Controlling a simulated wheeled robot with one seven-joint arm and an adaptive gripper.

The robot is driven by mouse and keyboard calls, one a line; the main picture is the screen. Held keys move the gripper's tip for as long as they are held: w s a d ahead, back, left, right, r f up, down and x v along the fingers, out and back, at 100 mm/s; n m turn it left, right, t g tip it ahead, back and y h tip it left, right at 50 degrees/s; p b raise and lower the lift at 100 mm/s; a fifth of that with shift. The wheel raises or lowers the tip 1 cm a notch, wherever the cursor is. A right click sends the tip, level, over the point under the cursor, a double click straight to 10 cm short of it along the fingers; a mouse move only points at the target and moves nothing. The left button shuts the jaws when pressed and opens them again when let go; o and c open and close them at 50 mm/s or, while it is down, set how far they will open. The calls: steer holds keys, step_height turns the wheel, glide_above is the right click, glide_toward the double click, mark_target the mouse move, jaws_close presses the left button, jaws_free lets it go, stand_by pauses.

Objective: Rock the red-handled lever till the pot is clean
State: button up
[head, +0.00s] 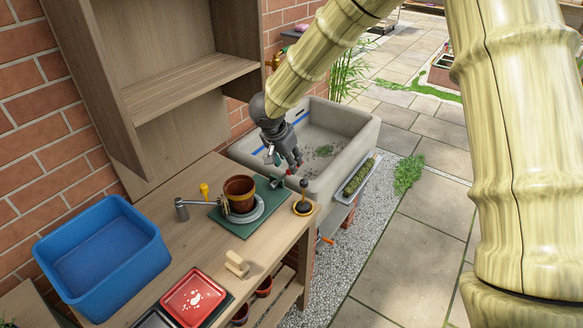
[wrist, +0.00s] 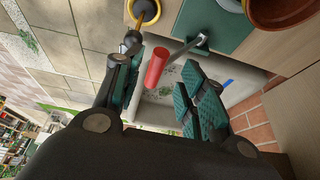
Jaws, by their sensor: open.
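The red-handled lever shows in the wrist view as a red handle (wrist: 156,68) on a grey arm from a bracket on the green base (wrist: 222,24). In the head view only a little red (head: 289,172) shows below my gripper (head: 291,162). In the wrist view my gripper (wrist: 160,84) is open, its green-padded fingers on either side of the handle; I cannot tell if either touches it. The brown pot (head: 240,187) stands upright on a grey round stand (head: 259,212) on the green base; its rim shows in the wrist view (wrist: 262,20). Its cleanliness cannot be told.
A stone sink (head: 357,125) lies behind the bench end. A dark tool in a yellow-rimmed dish (head: 303,207) stands right of the base. A blue tub (head: 100,250), red tray (head: 194,298) and wooden piece (head: 237,264) occupy the bench. A wooden shelf rises behind.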

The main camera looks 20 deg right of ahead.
mark_target(283, 177)
steer(key=x, duration=0.5)
steer(key=shift+d+f+p, duration=0.15)
steer(key=shift+f+p, duration=0.15)
steer(key=shift+s, duration=0.1)
